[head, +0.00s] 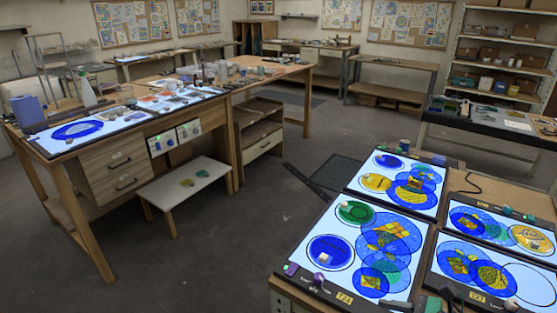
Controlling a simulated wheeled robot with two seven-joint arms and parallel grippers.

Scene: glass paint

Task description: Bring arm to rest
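Neither of my grippers nor my arms can be made out in the head view. The task names no other object.
Close at the right, a table carries several lit panels (324,222) with blue, yellow and green glass discs. At the left stands a long wooden workbench (245,83) with a lit panel and drawers. A low white stool (186,183) stands before it. Open grey floor (225,250) lies between.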

